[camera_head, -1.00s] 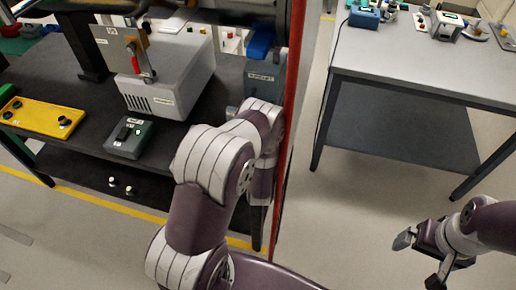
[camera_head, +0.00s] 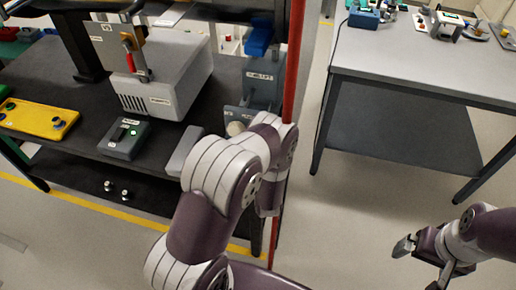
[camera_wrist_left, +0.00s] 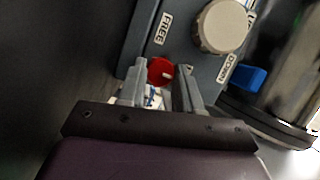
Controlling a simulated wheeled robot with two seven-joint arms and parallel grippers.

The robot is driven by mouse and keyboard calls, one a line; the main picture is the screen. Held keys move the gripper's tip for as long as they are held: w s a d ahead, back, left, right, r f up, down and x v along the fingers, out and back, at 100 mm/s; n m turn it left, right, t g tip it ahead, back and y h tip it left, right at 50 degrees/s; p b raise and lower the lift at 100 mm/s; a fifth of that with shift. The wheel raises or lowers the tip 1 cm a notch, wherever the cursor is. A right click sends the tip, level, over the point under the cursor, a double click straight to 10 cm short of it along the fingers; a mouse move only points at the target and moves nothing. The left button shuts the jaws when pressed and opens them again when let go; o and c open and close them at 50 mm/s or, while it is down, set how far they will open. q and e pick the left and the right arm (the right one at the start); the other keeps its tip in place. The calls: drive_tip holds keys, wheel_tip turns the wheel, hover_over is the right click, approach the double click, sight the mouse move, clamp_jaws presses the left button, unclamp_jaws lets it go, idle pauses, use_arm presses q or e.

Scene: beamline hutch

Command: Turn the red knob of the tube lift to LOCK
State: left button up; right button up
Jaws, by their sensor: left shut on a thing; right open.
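The tube lift is a grey-blue unit (camera_head: 262,82) at the right end of the dark bench in the head view. The left wrist view shows its front (camera_wrist_left: 140,45), with a large cream knob (camera_wrist_left: 220,27) and labels reading FREE and DOWN. The small red knob (camera_wrist_left: 160,70) has a pale mark on its right side. My left gripper (camera_wrist_left: 160,85) is shut on the red knob, one finger on each side. In the head view my left arm hides the red knob and the gripper. My right gripper (camera_head: 420,265) is open and empty above the floor.
A grey box with a red-handled lever (camera_head: 165,85), a dark green-grey switch box (camera_head: 125,138) and a yellow panel (camera_head: 38,118) are on the bench. A red post (camera_head: 293,60) stands close by my left arm. A grey table (camera_head: 430,70) is at the right; the floor between is clear.

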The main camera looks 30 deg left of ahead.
idle(0.4)
use_arm(q)
drive_tip(key=o, duration=1)
drive_tip(key=shift+o, duration=0.2)
drive_tip(key=v, duration=1.2)
drive_tip(key=shift+s+d, duration=0.2)
drive_tip(key=shift+s, duration=0.15)
drive_tip(key=shift+w, duration=0.1)
